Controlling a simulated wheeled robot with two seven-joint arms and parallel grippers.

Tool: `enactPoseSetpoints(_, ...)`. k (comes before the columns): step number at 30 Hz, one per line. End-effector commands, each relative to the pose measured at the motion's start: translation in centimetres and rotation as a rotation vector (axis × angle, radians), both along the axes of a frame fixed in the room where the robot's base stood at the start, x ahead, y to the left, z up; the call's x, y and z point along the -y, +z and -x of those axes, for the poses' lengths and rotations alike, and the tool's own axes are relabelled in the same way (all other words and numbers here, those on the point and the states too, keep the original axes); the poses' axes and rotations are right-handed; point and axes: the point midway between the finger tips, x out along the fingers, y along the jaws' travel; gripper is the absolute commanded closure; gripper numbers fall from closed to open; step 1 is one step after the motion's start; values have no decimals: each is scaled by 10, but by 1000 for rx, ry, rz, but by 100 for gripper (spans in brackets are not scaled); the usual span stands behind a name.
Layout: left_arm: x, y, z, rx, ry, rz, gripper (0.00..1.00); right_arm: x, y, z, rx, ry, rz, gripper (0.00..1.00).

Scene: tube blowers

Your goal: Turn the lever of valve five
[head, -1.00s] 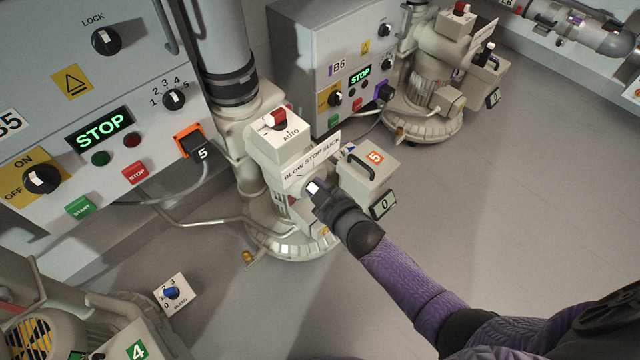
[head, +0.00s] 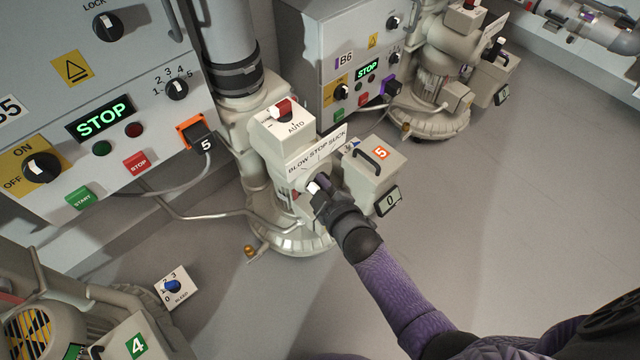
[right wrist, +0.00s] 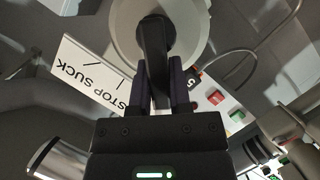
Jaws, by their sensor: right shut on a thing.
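Valve five's lever (right wrist: 153,45) is black and shows at the top middle of the right wrist view, in front of a round pale housing (right wrist: 120,25). My right gripper (right wrist: 160,85) is shut on it, one finger on each side. In the head view my right gripper (head: 322,190) is at the valve, just below the white BLOW STOP SUCK plate (head: 316,152), and mostly hides the lever. I cannot tell which mark the lever points at. The box with the orange 5 label (head: 373,168) stands just right of the gripper. My left gripper is not in view.
Cabinet B5 (head: 60,90), with a lit green STOP display, stands at the left. Cabinet B6 (head: 325,55) and its blower (head: 430,80) are behind. Blower 4's box (head: 128,343) is at the lower left. The floor (head: 530,200) at the right is clear.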

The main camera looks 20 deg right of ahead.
Motion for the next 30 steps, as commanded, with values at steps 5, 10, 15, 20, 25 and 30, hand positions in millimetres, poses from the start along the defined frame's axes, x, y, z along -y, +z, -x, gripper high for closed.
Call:
enactPoseSetpoints(5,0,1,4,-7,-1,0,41,0,-1,1,-3,0,-1,45)
enactPoseSetpoints(10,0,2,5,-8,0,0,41,0,-1,0,-1,0,-1,41)
enactPoseSetpoints(15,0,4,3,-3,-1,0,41,0,2,3,0,0,-1,41)
enactPoseSetpoints(20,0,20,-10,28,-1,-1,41,2,15,29,1,-1,-1,41)
enactPoseSetpoints(25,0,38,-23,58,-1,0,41,4,26,67,1,-1,-2,41)
enactPoseSetpoints(30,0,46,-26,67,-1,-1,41,6,29,91,0,0,-1,41)
